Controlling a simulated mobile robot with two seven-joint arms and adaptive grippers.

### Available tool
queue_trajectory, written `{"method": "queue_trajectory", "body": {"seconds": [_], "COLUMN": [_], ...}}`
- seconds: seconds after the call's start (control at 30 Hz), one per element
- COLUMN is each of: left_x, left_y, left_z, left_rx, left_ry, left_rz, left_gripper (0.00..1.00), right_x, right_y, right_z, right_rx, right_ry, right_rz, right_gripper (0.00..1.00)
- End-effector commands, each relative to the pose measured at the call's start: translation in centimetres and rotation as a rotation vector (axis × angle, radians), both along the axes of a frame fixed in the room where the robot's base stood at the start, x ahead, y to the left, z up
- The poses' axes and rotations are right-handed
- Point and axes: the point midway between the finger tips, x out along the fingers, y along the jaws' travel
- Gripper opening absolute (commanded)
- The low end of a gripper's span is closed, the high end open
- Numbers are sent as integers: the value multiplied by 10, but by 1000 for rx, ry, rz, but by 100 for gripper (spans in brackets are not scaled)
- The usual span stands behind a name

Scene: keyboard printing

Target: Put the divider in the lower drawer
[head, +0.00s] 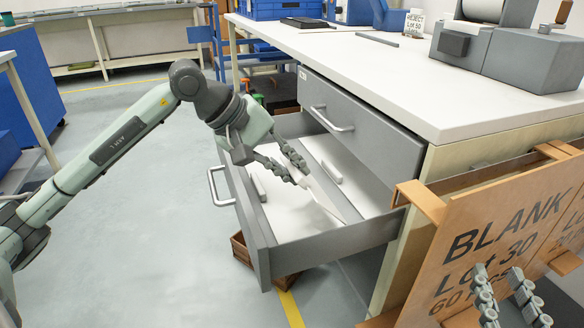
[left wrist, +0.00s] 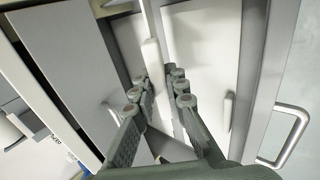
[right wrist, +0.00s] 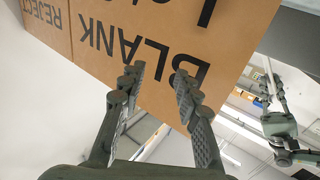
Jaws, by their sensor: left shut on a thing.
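The divider also shows from above between the fingers in the left wrist view (left wrist: 151,58). Whether its lower edge touches the floor I cannot tell. Two short pale bars, one at the front side (head: 258,187) and one at the back (head: 332,172), are in the drawer. My right gripper (right wrist: 155,80) is open and empty, beside the brown board.
The upper drawer (head: 360,130) looks slightly pulled out above the lower one, under the white worktop (head: 400,90). A brown board lettered BLANK (head: 500,240) stands at the right, close to my right gripper. The floor at left is clear.

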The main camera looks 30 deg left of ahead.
Motion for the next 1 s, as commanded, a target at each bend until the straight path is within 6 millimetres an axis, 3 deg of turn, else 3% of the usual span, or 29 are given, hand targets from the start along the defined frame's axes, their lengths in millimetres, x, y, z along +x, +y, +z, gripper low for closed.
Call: {"method": "queue_trajectory", "body": {"seconds": [0.6, 1.0], "left_x": [0, 0], "left_y": [0, 0], "left_z": [-13, -26], "left_rx": [0, -1], "left_ry": [-1, -1], "left_rz": [1, 0], "left_gripper": [0, 0], "right_x": [-13, -28], "right_y": [16, 15], "right_z": [58, 92], "right_rx": [130, 213], "right_ry": [-276, -482], "right_rz": [40, 49], "right_gripper": [33, 33]}}
